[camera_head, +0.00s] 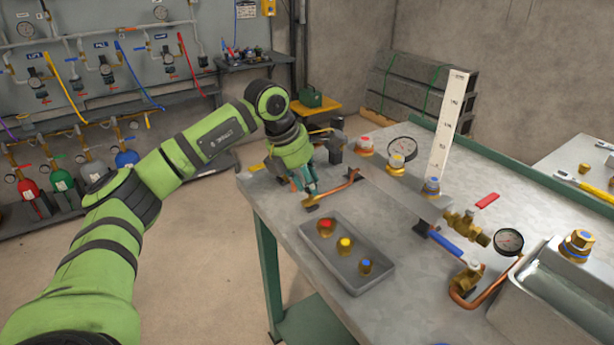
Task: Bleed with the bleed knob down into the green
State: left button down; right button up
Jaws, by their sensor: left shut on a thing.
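My left gripper (304,187) is at the left end of the grey workbench, beside a bent copper pipe (338,188) with a brass end fitting (311,203). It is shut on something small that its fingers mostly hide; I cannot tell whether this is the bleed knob. One round gauge (402,149) lies toward the back of the bench, another (508,241) at the right. Their needles and any green zone are too small to read. A brass fitting with a blue top (578,243) sits on the grey tank (556,297) at the right. My right gripper is not in view.
A grey tray (342,262) holds brass pieces with red, yellow and blue tops. Similar capped fittings and a tall white scale (447,130) stand behind it. A blue-handled valve (444,243) and a red handle (487,201) are right.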

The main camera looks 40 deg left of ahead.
pick_arm(q)
jog(key=shift+w+d+r+m, duration=0.15)
jog(key=shift+r+m, duration=0.1)
jog(key=shift+m, duration=0.15)
jog(key=shift+h, duration=0.3)
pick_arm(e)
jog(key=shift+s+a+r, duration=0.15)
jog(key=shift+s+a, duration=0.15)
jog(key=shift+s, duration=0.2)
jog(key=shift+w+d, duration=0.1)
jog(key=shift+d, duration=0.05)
pick_arm(q)
jog(key=c, duration=1)
grip_release()
jog(key=shift+d+f, duration=0.1)
jog(key=shift+f, duration=0.05)
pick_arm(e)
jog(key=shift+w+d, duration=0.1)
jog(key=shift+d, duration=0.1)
pick_arm(q)
jog(key=v, duration=1.2)
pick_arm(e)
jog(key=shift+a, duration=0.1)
